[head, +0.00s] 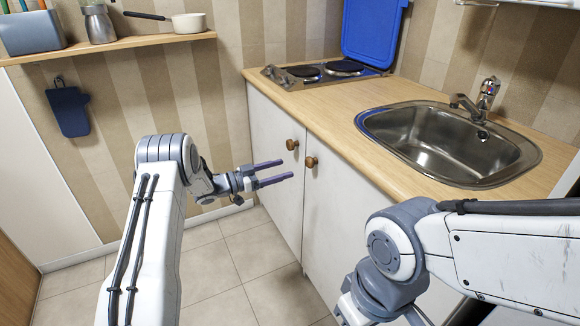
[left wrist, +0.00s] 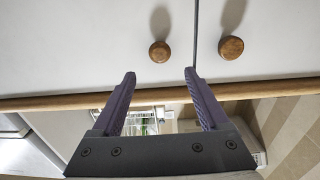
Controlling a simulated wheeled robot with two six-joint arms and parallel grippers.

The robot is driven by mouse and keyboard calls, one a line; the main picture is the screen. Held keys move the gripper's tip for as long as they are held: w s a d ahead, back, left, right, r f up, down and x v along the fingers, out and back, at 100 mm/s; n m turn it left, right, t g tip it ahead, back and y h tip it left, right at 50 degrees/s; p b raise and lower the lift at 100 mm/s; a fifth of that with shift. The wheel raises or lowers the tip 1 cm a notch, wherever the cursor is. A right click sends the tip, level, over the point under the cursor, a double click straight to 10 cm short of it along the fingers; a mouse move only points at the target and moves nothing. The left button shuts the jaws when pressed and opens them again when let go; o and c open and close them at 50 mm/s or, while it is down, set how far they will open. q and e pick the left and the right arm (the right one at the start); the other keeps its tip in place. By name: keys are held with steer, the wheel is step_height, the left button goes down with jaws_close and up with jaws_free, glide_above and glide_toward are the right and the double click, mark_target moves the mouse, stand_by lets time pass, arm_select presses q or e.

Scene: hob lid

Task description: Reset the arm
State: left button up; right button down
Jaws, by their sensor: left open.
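My left gripper (head: 282,171) is open and empty in front of the white cabinet doors, near the wooden knobs. In the left wrist view its two purple fingers (left wrist: 160,74) are spread apart, with the left knob (left wrist: 160,52) just beyond the gap between their tips and apart from them. The right knob (left wrist: 231,48) is off to the right of the fingers. My right arm (head: 500,250) crosses the lower right of the head view, and its gripper does not show. The hob (head: 323,72) has two dark plates, and a blue lid (head: 372,32) stands upright behind it.
A wooden counter (head: 330,112) with a steel sink (head: 450,150) and tap (head: 487,95) runs along the right. A wall shelf (head: 110,46) holds a pan and containers. A blue board (head: 69,111) hangs below it. The tiled floor (head: 250,255) is clear.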

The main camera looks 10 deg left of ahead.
stand_by(0.3)
arm_select(q)
steer(key=n+t+y, duration=0.1)
steer(key=n+y, duration=0.2)
steer(key=y, duration=0.4)
glide_toward(322, 148)
steer(key=x, duration=0.4)
steer(key=shift+d, duration=0.15)
steer(key=s+d+f+g+y, duration=0.1)
steer(key=s+g+y, duration=0.35)
steer(key=s, duration=1.85)
steer(key=s+d+f+g+y, duration=0.15)
steer(key=s+g, duration=0.55)
steer(key=s, duration=1.7)
step_height(322, 148, up, 20)
steer(key=p, duration=1.9)
steer(key=shift+s+a+n+y+p, duration=0.35)
steer(key=shift+a+n+y, duration=0.05)
steer(key=shift+a, duration=0.05)
steer(key=shift+r, duration=0.1)
